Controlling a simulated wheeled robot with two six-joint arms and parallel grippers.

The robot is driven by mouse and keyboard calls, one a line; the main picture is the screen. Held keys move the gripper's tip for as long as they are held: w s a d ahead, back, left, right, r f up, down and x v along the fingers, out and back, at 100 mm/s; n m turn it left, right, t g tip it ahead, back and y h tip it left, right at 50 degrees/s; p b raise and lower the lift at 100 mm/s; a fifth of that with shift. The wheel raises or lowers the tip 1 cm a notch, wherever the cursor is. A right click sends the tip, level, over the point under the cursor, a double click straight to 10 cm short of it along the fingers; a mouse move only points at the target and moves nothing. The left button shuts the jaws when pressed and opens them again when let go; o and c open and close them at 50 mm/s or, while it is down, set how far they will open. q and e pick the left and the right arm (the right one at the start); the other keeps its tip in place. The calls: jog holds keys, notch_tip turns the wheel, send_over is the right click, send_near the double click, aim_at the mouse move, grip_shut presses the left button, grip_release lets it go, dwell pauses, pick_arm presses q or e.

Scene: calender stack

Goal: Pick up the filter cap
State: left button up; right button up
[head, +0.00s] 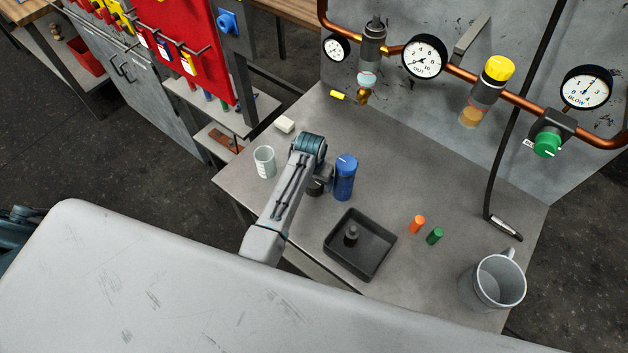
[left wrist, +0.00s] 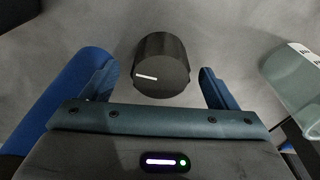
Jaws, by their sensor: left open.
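A black round cap with a short white mark, which looks like the filter cap (left wrist: 160,68), stands on the grey bench in the left wrist view. My left gripper (left wrist: 158,76) is open, with one finger on each side of it and a visible gap to both. In the head view the cap (head: 315,188) shows as a dark piece on the bench, partly hidden by my left arm. My right gripper is not in view.
A blue bottle (head: 345,178) stands close to the right of my left gripper in the head view. A beaker (head: 265,162) stands to its left. A black tray (head: 380,262) holds a small dark part (head: 351,235). A mug (head: 495,283) stands at right.

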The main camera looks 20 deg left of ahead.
pick_arm(q)
jog(key=shift+w+f, duration=0.1)
jog(key=shift+f, duration=0.4)
jog(key=c, duration=1.1)
jog(key=shift+o, duration=0.2)
jog(key=shift+r, duration=0.1)
